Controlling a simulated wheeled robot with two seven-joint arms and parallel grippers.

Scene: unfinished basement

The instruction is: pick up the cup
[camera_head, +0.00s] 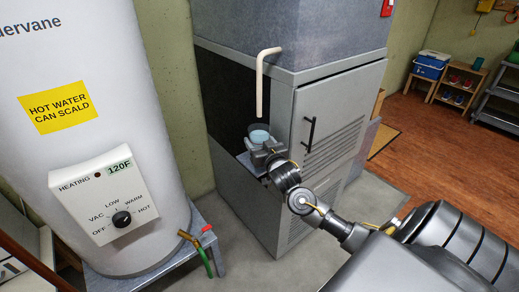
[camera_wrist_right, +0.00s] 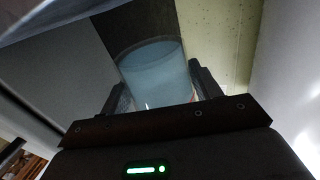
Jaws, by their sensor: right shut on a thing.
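A light blue cup (camera_head: 259,135) is at the end of my right arm in the head view, beside the grey furnace cabinet. The cup also fills the middle of the right wrist view (camera_wrist_right: 157,75), between the two dark fingers. My right gripper (camera_wrist_right: 160,90) is shut on the cup, one finger on each side of it. In the head view my right gripper (camera_head: 261,149) partly hides the cup's lower part. I cannot tell whether the cup touches anything beneath it. My left gripper is not in view.
The grey cabinet (camera_head: 335,120) with a black door handle stands right by my gripper, and a beige pipe (camera_head: 260,85) hangs above the cup. A white water heater (camera_head: 85,150) stands at the left. Bare concrete floor (camera_head: 325,245) lies in front.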

